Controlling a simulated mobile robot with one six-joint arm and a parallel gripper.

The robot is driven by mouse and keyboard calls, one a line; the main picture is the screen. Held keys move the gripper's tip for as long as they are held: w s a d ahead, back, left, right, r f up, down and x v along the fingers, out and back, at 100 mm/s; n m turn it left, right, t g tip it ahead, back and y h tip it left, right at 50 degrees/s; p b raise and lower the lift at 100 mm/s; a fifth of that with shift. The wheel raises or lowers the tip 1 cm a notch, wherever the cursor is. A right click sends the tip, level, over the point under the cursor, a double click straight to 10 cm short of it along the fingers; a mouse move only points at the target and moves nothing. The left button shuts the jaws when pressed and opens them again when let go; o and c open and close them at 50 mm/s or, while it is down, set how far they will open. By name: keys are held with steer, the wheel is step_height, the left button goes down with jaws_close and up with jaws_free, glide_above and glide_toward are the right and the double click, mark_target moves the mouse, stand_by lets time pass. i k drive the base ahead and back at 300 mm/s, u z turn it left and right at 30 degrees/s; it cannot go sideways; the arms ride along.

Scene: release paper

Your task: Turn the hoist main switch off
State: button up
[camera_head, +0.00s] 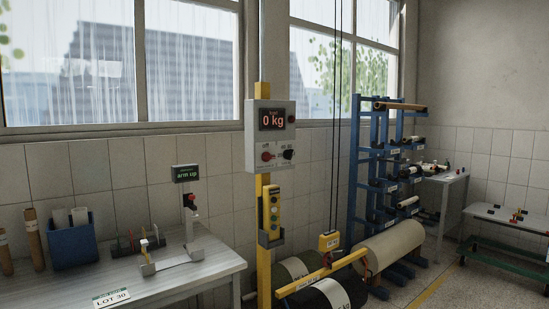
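The hoist control box (272,133) is a grey box on a yellow post, left of the picture's middle. Its display (272,117) reads "0 kg" in red. Below the display are a red knob (267,156) and a black knob (288,154) on a light panel. The labels there are too small to read, so I cannot tell which knob is the main switch or its setting. A red button (292,119) sits on the box's right side. A yellow pendant (271,213) with several buttons hangs in a holder below. My gripper is not in view.
A yellow hoist block (329,242) hangs on cables above a yellow beam (322,274) and a dark roll (333,294). A white bench (190,276) with a small "arm up" display (185,173) stands at left. A blue roll rack (355,180) stands at right.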

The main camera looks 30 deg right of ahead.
mark_target(266, 157)
steer(key=u, duration=0.35)
steer(key=i, duration=0.7)
steer(key=u, duration=0.55)
steer(key=k, duration=0.9)
steer(key=z, duration=0.15)
steer(key=i, duration=0.7)
steer(key=u, duration=0.05)
